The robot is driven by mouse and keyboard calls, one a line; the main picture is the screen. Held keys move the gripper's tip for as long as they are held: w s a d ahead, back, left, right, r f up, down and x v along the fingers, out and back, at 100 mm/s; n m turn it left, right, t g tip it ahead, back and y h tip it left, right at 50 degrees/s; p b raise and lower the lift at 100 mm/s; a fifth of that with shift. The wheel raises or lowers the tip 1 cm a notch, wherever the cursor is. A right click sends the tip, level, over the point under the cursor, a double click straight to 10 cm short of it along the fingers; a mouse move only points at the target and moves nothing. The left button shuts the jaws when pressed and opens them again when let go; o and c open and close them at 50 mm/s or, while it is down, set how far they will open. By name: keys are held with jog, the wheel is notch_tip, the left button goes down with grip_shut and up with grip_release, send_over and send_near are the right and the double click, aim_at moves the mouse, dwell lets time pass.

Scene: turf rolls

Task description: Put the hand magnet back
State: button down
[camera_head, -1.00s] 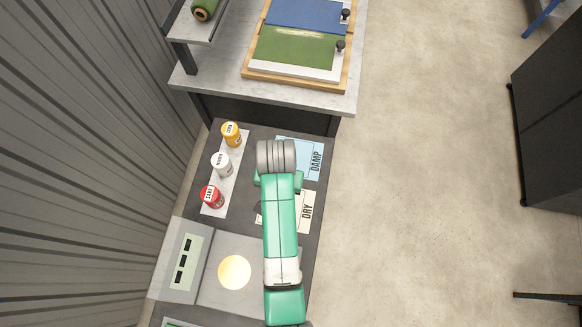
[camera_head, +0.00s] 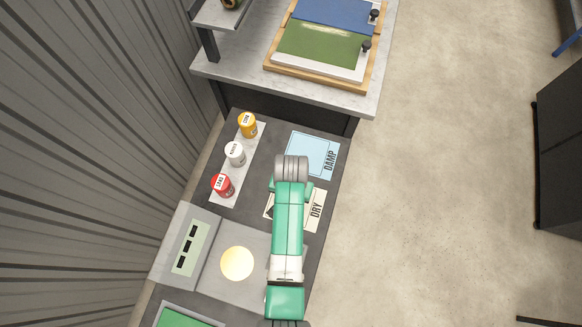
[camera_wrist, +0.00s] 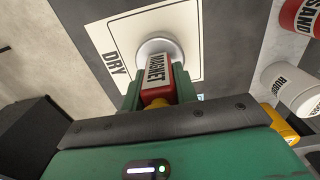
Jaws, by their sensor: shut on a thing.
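The hand magnet (camera_wrist: 157,70) has a red grip labelled MAGNET and a pale round disc end. In the wrist view my gripper (camera_wrist: 158,88) is shut on the red grip, between its two green fingers. The disc end shows over the cream DRY card (camera_wrist: 118,42); I cannot tell whether it touches the card. In the head view my arm covers the magnet and part of the DRY card (camera_head: 312,211). The pale blue DAMP card (camera_head: 309,153) lies just beyond it, bare.
Red (camera_head: 223,186), white (camera_head: 235,154) and yellow (camera_head: 247,125) jars stand on a pale strip left of the cards. A grey panel with a glowing disc (camera_head: 237,263) is nearer. Beyond, a higher bench (camera_head: 240,75) holds a wooden tray (camera_head: 316,77). Open floor lies right.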

jog(key=shift+f, duration=0.1)
jog(key=c, duration=1.1)
grip_release()
notch_tip(320, 180, up, 12)
jog(key=shift+r+p, duration=0.15)
jog(key=shift+p, duration=0.75)
